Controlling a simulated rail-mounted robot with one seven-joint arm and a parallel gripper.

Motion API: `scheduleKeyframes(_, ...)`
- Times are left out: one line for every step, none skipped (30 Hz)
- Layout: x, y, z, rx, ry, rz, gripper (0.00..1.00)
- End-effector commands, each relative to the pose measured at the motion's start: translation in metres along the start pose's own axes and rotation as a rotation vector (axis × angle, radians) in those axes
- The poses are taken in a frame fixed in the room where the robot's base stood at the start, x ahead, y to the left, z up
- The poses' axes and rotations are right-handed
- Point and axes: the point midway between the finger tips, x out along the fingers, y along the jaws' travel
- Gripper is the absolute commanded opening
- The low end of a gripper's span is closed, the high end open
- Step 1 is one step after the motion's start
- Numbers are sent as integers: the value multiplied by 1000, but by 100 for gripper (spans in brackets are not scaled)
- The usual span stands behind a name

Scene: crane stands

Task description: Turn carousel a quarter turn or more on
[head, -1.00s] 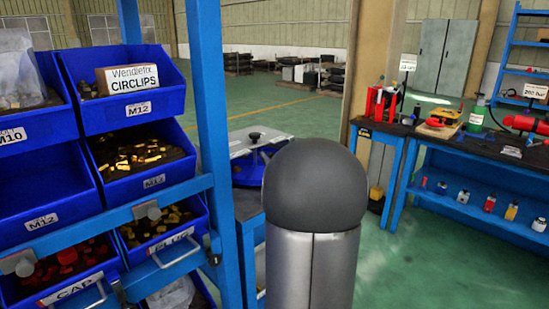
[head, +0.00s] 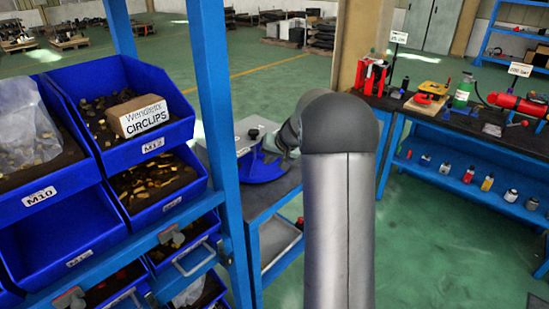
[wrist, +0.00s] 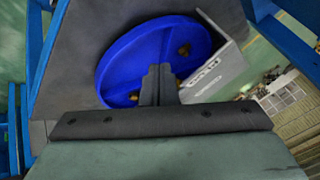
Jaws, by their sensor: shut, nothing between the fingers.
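The carousel is a flat blue disc (wrist: 130,58) with openings showing brass-coloured bits, set on a dark bench top. In the head view the blue disc (head: 262,170) shows behind the blue upright, partly covered by a pale plate and my arm. A grey plate with lettering (wrist: 222,72) stands over its right side in the wrist view. My gripper (wrist: 158,70) is shut and empty, its fingertips over the disc, near its lower right part. I cannot tell whether they touch it. The head view hides my fingers behind my arm.
A blue rack of bins (head: 95,150) stands at the left, with a blue upright (head: 213,110) close to the carousel's bench. A workbench (head: 460,120) with tools is at the right. Green floor (head: 420,240) lies open between them.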

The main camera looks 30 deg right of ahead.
Motion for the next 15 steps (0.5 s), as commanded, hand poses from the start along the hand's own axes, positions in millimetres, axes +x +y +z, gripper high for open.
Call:
scheduleKeyframes(8, 0, 1, 2, -5, -1, 0)
scheduleKeyframes(12, 0, 1, 4, -4, -2, 0)
scheduleKeyframes(19, 0, 1, 5, -5, -1, 0)
scheduleKeyframes(24, 0, 2, 6, -5, -1, 0)
scheduleKeyframes(30, 0, 1, 6, -5, -2, 0)
scheduleKeyframes(38, 0, 1, 7, -4, -2, 0)
scheduleKeyframes(43, 0, 1, 6, -4, -2, 0)
scheduleKeyframes(49, 0, 1, 7, -5, -2, 0)
scheduleKeyframes(56, 0, 1, 7, -4, -1, 0)
scheduleKeyframes(61, 0, 1, 8, -4, -1, 0)
scheduleKeyframes(66, 0, 1, 9, -3, -2, 0)
scheduleKeyframes(71, 0, 1, 8, -3, -1, 0)
scheduleKeyframes(75, 0, 1, 8, -2, -1, 0)
scheduleKeyframes(79, 0, 0, 8, -2, -1, 0)
scheduleKeyframes(83, 1, 1, 9, -2, -1, 0)
